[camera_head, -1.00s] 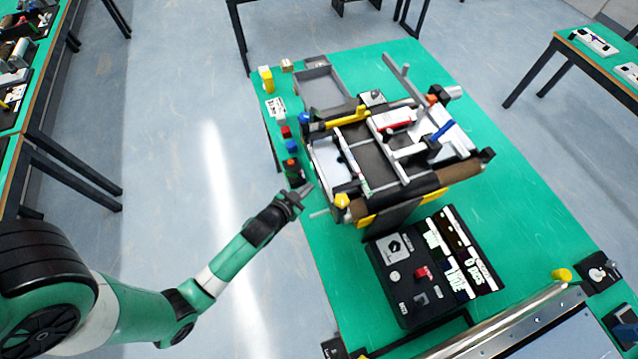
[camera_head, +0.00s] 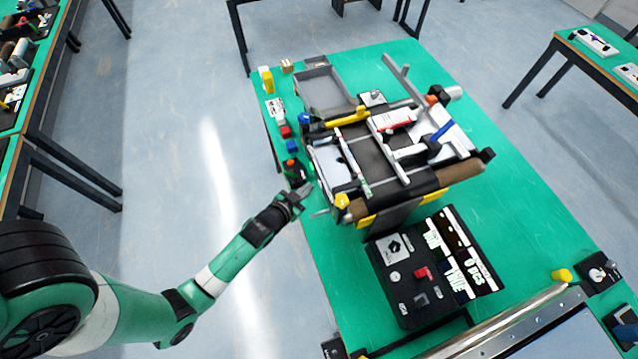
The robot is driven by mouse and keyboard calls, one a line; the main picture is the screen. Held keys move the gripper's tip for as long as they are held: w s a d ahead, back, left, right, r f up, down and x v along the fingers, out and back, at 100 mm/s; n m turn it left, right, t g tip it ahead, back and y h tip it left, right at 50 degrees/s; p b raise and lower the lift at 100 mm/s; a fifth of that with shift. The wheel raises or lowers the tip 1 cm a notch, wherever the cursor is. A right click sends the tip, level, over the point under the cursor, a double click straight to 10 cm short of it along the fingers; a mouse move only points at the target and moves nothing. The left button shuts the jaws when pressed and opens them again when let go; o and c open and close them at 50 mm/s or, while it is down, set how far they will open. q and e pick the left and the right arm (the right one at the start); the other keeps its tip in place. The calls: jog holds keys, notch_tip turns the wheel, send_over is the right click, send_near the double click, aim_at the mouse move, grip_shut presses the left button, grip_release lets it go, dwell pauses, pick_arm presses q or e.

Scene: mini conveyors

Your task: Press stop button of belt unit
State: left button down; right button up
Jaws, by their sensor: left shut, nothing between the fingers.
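The belt unit (camera_head: 378,158) stands in the middle of the green table, with a dark belt, metal rails and a brown roller at its near right end. A small black box (camera_head: 296,180) with red and green parts on it sits at the table's left edge, beside the unit. My left gripper (camera_head: 303,190) is shut and empty, very close to this box on its near side. I cannot tell whether they touch. A black control panel (camera_head: 403,308) with a red part (camera_head: 423,272) lies in front of the unit. Which part is the stop button cannot be read. My right gripper is out of view.
A grey tray (camera_head: 345,97) and small coloured blocks (camera_head: 291,146) line the table's left and far side. A metal conveyor (camera_head: 500,335) is at the near right. The right part of the green table (camera_head: 530,205) is clear.

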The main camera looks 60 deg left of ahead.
pick_arm(q)
jog(key=shift+w, duration=0.1)
dwell(0.7)
jog(key=shift+w, duration=0.3)
jog(key=shift+w+d+b, duration=0.1)
jog(key=shift+w+b, duration=0.3)
dwell(0.6)
dwell(0.3)
jog(key=shift+s+p, duration=0.6)
jog(key=shift+s, duration=0.15)
